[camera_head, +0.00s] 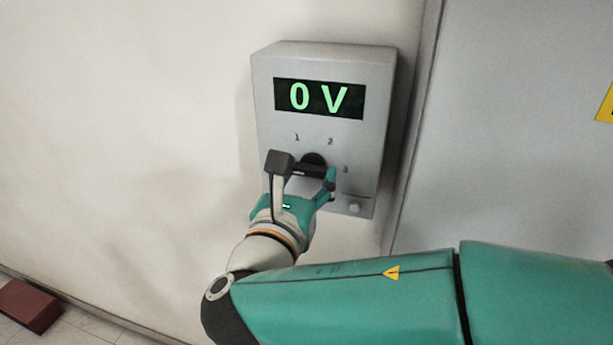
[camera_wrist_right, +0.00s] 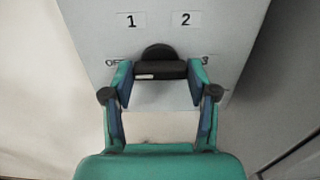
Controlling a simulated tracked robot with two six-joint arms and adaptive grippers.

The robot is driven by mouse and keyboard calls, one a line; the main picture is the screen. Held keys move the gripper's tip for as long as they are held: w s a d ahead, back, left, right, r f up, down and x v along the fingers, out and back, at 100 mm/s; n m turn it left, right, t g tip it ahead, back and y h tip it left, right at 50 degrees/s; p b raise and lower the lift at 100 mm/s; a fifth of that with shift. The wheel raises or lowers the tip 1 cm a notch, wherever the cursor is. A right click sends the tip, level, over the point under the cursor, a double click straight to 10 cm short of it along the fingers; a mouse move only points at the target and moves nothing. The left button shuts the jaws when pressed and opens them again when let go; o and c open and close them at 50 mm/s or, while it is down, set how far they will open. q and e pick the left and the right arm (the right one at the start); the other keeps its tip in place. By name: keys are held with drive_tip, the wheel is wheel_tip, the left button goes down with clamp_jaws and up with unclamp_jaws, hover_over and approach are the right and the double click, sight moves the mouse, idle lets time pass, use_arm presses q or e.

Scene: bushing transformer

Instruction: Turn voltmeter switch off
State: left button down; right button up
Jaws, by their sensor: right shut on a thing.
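The voltmeter (camera_head: 325,70) is a grey wall box with a dark display (camera_head: 320,99) that reads "0 V" in green. Its black rotary switch (camera_head: 315,158) is below the display and partly hidden by my gripper and wrist camera. In the right wrist view the switch (camera_wrist_right: 158,69) has its bar lying level, with a white mark at its left end, towards the partly covered "OF" label. Labels 1 and 2 are above it and 3 is at the right. My right gripper (camera_wrist_right: 159,82) is shut on the switch, a finger at each end of the bar. My left gripper is not in view.
A large grey cabinet (camera_head: 500,130) with a yellow sign stands to the right. A reddish-brown block (camera_head: 30,306) lies on the floor at lower left. The wall left of the box is clear.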

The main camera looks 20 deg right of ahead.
drive_tip(key=o, duration=1.2)
drive_tip(key=shift+a+f, duration=0.1)
drive_tip(key=shift+f, duration=0.15)
drive_tip(key=shift+c, duration=0.2)
drive_tip(key=shift+r, duration=0.1)
drive_tip(key=shift+s+a, duration=0.35)
drive_tip(key=shift+s, duration=0.15)
drive_tip(key=v, duration=1)
drive_tip(key=shift+s+a, duration=0.2)
drive_tip(key=shift+s, duration=0.15)
